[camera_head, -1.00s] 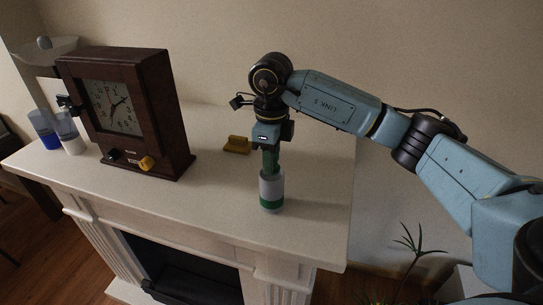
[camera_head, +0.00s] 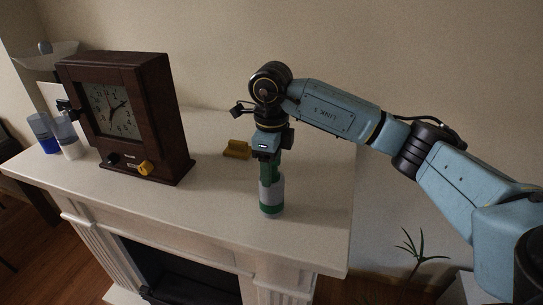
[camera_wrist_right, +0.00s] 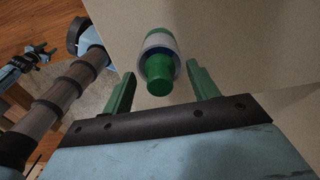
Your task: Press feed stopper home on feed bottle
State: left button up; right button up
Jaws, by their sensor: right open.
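The feed bottle (camera_head: 271,197), a grey cylinder with a green band, stands upright near the front edge of the white mantel. In the right wrist view the grey bottle (camera_wrist_right: 158,41) carries a green stopper (camera_wrist_right: 159,73) at its top, facing the camera. How deep the stopper sits cannot be told. My right gripper (camera_head: 268,168) points down at the bottle's top. In the wrist view its green fingers (camera_wrist_right: 162,88) are spread apart, one on each side of the stopper, with gaps between. It is open and holds nothing.
A dark wooden clock (camera_head: 128,115) with a yellow knob stands left on the mantel (camera_head: 225,215). Blue-and-white containers (camera_head: 66,137) stand at the far left.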

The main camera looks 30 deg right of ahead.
notch_tip(320, 180, up, 13)
dwell(0.4)
dwell(0.5)
